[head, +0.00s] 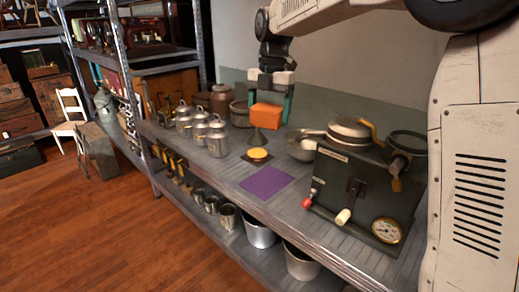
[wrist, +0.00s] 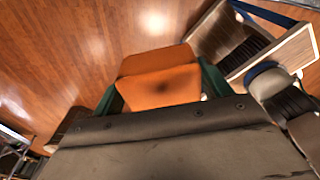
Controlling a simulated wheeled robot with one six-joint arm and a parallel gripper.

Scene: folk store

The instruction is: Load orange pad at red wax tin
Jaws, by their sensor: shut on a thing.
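My gripper (head: 271,108) is shut on the orange pad (head: 267,118), a blocky orange piece held between its green fingers above the metal bench. The pad also shows in the wrist view (wrist: 160,88), between the green fingers, with a dark spot on its face. A grey cone shape (head: 258,139) shows just below the pad; I cannot tell whether it is joined to it. A small round tin with a yellow-orange top (head: 257,154) sits on a dark square base below and slightly left. No clearly red tin shows, so I cannot tell which is the red wax tin.
A purple mat (head: 267,183) lies in front of the round tin. A dark machine with a gauge (head: 357,195) and a metal bowl (head: 303,148) stand at right. Several lidded metal canisters (head: 217,140) stand at left. Buckets (head: 259,232) sit on the lower shelf.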

